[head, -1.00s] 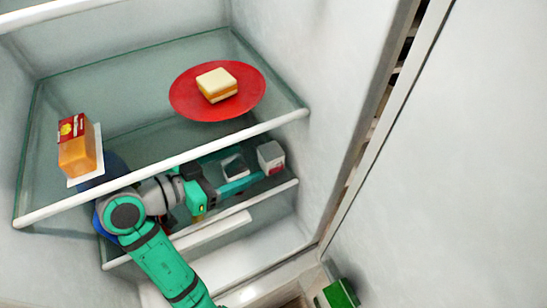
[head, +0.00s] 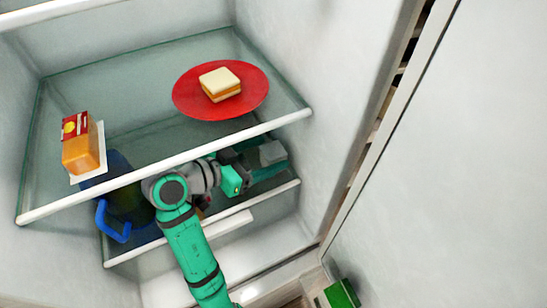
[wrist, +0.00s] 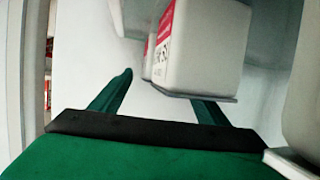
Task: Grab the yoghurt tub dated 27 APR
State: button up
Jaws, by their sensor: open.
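A white tub (wrist: 205,50) with a red label edge and dark print stands just ahead of my gripper (wrist: 166,92) in the wrist view. The print is too blurred to read a date. My gripper is open; the tub overlaps the right finger's tip, and the left finger stands clear at its left. A second pale tub with red on it (wrist: 151,58) shows partly behind the first. Another pale tub (wrist: 305,105) is cut off at the right edge. In the head view, my gripper (head: 266,172) is under the upper glass shelf, beside a greyish tub (head: 272,152).
The upper shelf (head: 130,95) holds a red plate (head: 190,102) with a sandwich (head: 220,84) and an orange carton (head: 80,150). Its white front bar (head: 165,165) crosses above my arm. A blue jug (head: 112,222) stands at left on the lower shelf. A white side wall is close at right.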

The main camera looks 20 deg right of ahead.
jog(key=c, duration=1.3)
